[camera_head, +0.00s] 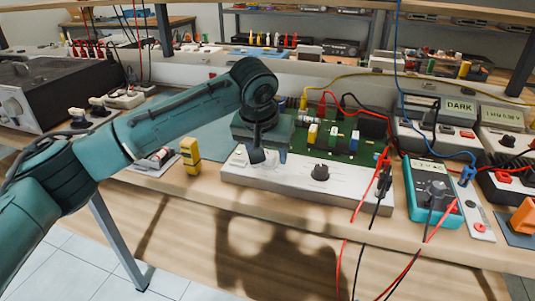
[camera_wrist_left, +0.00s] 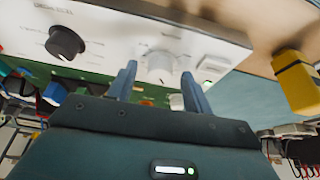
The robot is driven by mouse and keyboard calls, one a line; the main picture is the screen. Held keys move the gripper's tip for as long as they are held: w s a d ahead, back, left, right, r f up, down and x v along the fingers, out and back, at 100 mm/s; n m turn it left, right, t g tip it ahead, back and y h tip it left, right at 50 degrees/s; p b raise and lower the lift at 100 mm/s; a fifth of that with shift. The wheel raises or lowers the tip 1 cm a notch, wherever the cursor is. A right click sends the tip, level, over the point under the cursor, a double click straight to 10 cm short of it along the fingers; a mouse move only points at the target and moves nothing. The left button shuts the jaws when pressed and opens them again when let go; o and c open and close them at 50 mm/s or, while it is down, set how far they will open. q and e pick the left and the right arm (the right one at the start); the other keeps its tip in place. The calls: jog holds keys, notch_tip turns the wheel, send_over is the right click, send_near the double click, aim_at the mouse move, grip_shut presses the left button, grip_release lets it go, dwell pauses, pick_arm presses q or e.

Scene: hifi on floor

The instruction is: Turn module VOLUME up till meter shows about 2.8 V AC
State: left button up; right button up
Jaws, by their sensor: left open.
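The module is a green circuit board with a white front panel (camera_head: 285,180) on the bench. A black knob (camera_head: 320,172) stands mid-panel and shows in the wrist view (camera_wrist_left: 65,42). A pale knob (camera_wrist_left: 160,66) sits beside it; the panel lettering is too blurred to read. My left gripper (camera_head: 268,156) is over the panel's left part, hiding the pale knob in the head view. In the wrist view its open fingers (camera_wrist_left: 158,74) flank the pale knob; contact is unclear. A teal handheld meter (camera_head: 420,208) lies to the right; its reading is illegible. My right gripper is out of view.
A yellow block (camera_head: 190,155) stands left of the module and shows in the wrist view (camera_wrist_left: 298,82). Red and black leads (camera_head: 383,180) hang over the bench edge between module and meter. An orange item (camera_head: 523,217) lies far right.

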pick_arm(q)
jog(key=shift+f, duration=0.1)
jog(key=shift+c, duration=0.2)
